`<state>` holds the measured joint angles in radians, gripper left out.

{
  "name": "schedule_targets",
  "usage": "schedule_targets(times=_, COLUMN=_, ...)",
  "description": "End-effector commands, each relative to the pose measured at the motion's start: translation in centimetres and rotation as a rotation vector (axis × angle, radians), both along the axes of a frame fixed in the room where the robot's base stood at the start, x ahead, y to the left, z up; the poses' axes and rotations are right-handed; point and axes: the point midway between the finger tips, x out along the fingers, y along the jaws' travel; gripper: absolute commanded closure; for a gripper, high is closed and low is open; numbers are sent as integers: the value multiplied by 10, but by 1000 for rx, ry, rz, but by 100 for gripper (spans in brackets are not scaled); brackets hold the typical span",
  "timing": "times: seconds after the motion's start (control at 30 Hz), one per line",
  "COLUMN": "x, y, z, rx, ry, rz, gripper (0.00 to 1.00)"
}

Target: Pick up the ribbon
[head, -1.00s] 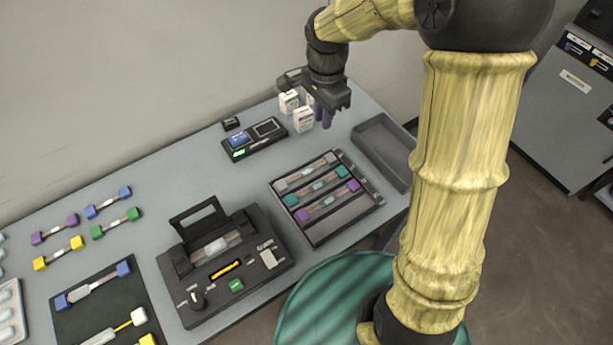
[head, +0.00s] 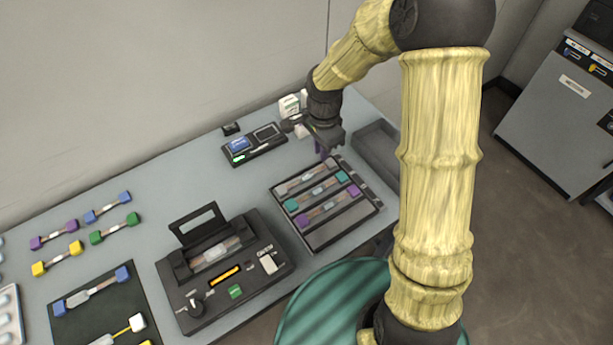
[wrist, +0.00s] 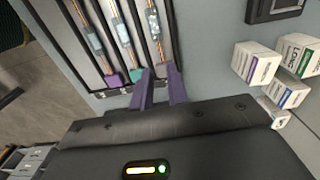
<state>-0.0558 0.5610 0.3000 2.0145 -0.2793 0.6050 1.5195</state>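A black tray (head: 345,236) on the table holds three ribbons in lanes: a grey-ended ribbon (head: 301,180), a teal-ended ribbon (head: 317,195) and a purple-ended ribbon (head: 328,208). My gripper (head: 324,154) is above the tray's far end, with its purple fingers pointing down. In the wrist view, the fingertips (wrist: 160,74) are apart with nothing visibly held between them. Their gap lines up with the near end of the grey-ended ribbon (wrist: 154,24). The teal-ended ribbon (wrist: 123,33) and purple-ended ribbon (wrist: 95,42) lie to its left. Whether the fingers touch anything is unclear.
White boxes (head: 290,106) stand behind my gripper. A splicer (head: 225,267) sits in front. More coloured-end ribbons (head: 115,225) lie at the left.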

Motion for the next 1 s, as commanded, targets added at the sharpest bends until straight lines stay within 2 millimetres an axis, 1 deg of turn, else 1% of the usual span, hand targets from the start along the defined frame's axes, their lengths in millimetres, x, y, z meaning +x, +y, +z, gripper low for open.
schedule_targets(times=0.03, x=0, y=0, z=-9, rx=-1, ry=3, rz=2, gripper=84)
schedule_targets(times=0.13, x=0, y=0, z=-18, rx=-1, ry=2, rz=1, gripper=84)
schedule_targets(times=0.47, x=0, y=0, z=-21, rx=0, ry=0, rz=1, gripper=84)
schedule_targets(times=0.57, x=0, y=0, z=-24, rx=-1, ry=1, rz=1, gripper=84)
schedule_targets(times=0.67, x=0, y=1, z=-36, rx=0, ry=4, rz=2, gripper=84)
schedule_targets(times=0.83, x=0, y=1, z=-62, rx=-1, ry=4, rz=2, gripper=84)
schedule_targets(times=0.9, x=0, y=1, z=-68, rx=0, ry=2, rz=1, gripper=84)
schedule_targets(times=1.0, x=1, y=1, z=-73, rx=0, ry=1, rz=2, gripper=84)
